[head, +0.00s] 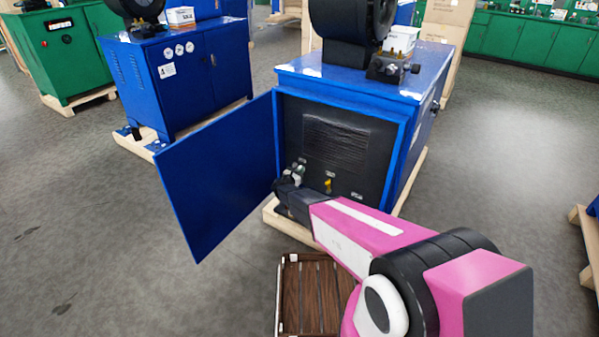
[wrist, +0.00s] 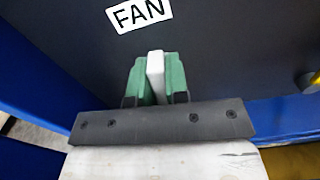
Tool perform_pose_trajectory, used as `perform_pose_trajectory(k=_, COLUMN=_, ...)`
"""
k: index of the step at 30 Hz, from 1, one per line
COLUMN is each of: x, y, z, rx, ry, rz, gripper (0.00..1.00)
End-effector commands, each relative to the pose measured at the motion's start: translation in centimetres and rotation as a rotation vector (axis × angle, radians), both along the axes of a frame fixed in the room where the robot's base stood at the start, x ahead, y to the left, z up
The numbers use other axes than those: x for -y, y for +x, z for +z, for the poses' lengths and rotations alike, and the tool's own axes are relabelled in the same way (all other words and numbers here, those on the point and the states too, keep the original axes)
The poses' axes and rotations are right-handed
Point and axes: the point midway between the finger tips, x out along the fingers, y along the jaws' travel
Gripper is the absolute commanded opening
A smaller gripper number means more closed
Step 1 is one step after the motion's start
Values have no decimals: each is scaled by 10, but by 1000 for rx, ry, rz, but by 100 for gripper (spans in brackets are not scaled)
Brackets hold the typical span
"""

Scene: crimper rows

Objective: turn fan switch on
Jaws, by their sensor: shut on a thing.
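The fan switch (wrist: 155,66) is a pale grey lever under a white "FAN" label (wrist: 139,14) on a dark panel in the wrist view. My gripper (wrist: 155,80) has green fingers, one on each side of the lever, shut on it. In the head view my gripper (head: 296,174) is at the left part of the dark panel (head: 338,140) inside the open blue machine. The fingers and wrist hide most of the switch there, so its on or off position cannot be told.
A yellow switch (head: 327,185) sits on the panel to the right of my gripper. The open blue door (head: 220,170) stands to the left. A slatted wooden crate (head: 312,290) lies on the floor below.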

Motion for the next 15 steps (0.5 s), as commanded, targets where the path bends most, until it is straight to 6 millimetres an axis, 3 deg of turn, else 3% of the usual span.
perform_pose_trajectory(k=15, x=2, y=-2, z=-1, rx=253, ry=382, rz=0, gripper=0)
